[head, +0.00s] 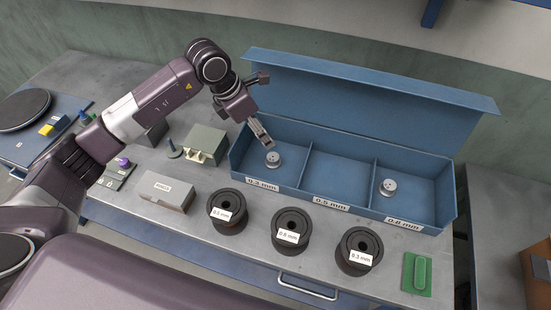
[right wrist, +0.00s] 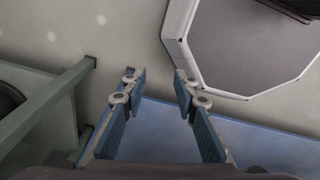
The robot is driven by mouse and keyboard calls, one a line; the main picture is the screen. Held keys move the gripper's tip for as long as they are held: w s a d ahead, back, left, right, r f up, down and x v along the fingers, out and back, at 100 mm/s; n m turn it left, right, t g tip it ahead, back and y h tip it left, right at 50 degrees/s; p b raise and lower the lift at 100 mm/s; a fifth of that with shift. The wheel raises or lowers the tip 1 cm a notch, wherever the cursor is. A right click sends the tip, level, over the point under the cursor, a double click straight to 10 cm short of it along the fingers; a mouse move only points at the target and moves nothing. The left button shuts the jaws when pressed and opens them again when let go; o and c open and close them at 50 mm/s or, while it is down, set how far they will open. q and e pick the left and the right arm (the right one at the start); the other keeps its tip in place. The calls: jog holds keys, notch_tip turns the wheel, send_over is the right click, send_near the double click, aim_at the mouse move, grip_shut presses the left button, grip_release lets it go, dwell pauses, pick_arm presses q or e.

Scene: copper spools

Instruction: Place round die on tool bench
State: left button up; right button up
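A small round grey die (head: 273,160) lies in the left compartment of the open blue box (head: 310,205) on the bench. A second round die (head: 388,187) lies in the right compartment. The middle compartment looks empty. My left gripper (head: 266,142) points down just above the left die, and the die's top shows clear below the fingertips. I cannot tell how wide its fingers are. My right gripper (right wrist: 157,83) is open and empty in the right wrist view. The head view does not show it. The grey tool bench (head: 250,256) carries the box.
Three black labelled spools (head: 228,224) stand in a row before the box. A grey labelled box (head: 167,204), a greenish-grey device (head: 206,144) and a green piece (head: 417,290) are also on the bench. The blue lid (head: 365,100) stands up behind. Bare bench shows between them.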

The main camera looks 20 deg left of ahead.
pick_arm(q)
jog(key=b, duration=0.4)
send_near(273, 157)
jog(key=x, duration=0.3)
jog(key=shift+p, duration=0.3)
jog(key=p+x, duration=0.2)
jog(key=x, duration=0.2)
jog(key=shift+w+f, duration=0.1)
jog(key=shift+f, duration=0.2)
jog(key=shift+w+d+f, duration=0.15)
jog(key=shift+f, duration=0.45)
jog(key=shift+r, duration=0.1)
grip_shut()
pick_arm(e)
jog(key=shift+s+a+f, duration=0.1)
jog(key=shift+s+f, duration=0.05)
jog(key=shift+f, duration=0.35)
jog(key=shift+s+f, duration=0.15)
jog(key=shift+f, duration=0.35)
